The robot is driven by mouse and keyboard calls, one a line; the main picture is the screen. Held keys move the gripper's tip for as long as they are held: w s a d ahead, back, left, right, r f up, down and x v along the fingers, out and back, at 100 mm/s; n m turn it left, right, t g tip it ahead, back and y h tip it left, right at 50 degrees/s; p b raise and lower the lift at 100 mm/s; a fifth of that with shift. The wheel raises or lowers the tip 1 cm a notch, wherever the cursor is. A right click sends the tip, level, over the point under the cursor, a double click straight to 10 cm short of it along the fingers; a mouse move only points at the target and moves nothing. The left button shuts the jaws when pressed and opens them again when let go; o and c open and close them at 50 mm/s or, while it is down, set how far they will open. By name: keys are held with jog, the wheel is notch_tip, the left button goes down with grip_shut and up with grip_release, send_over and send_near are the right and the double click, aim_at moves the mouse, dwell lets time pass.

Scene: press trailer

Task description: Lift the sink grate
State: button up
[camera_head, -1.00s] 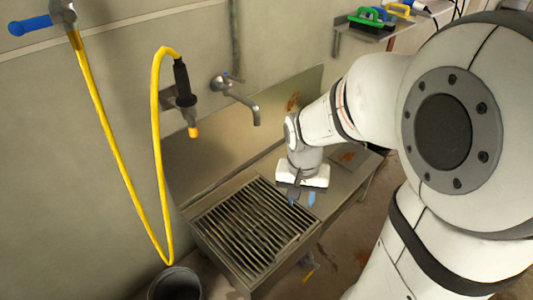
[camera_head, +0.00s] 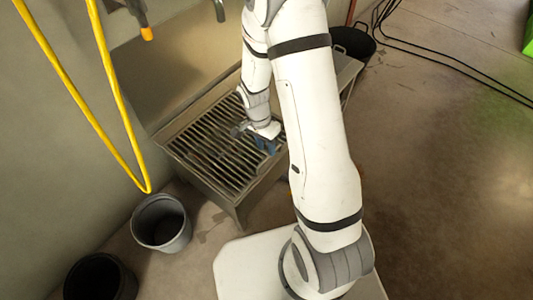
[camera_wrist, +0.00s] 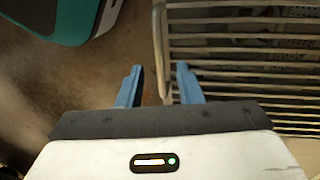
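The sink grate (camera_head: 205,150) is a rack of parallel metal bars lying on the sink, with its right part hidden behind my arm. In the wrist view the grate (camera_wrist: 245,45) fills the right side, with its outer rail running down the middle. My gripper (camera_head: 265,147) is at the grate's right side in the head view. In the wrist view my gripper (camera_wrist: 158,82) is open, its two blue fingers apart. The rail shows between the fingers; whether they reach down around it or stay above it, I cannot tell.
A grey bucket (camera_head: 162,225) and a black bucket (camera_head: 100,278) stand on the floor left of the sink. A yellow hose (camera_head: 95,118) hangs at the wall. A black tub (camera_head: 352,44) and cables (camera_head: 445,55) are behind. The floor at right is mostly clear.

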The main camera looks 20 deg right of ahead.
jog(key=shift+s+d+f+b, duration=0.1)
jog(key=shift+s+f+b, duration=0.1)
jog(key=shift+f, duration=0.5)
jog(key=shift+s+d+f+b, duration=0.1)
jog(key=shift+f+b, duration=0.1)
jog(key=shift+f, duration=0.5)
jog(key=shift+c, duration=0.5)
jog(key=shift+w, duration=0.1)
grip_shut()
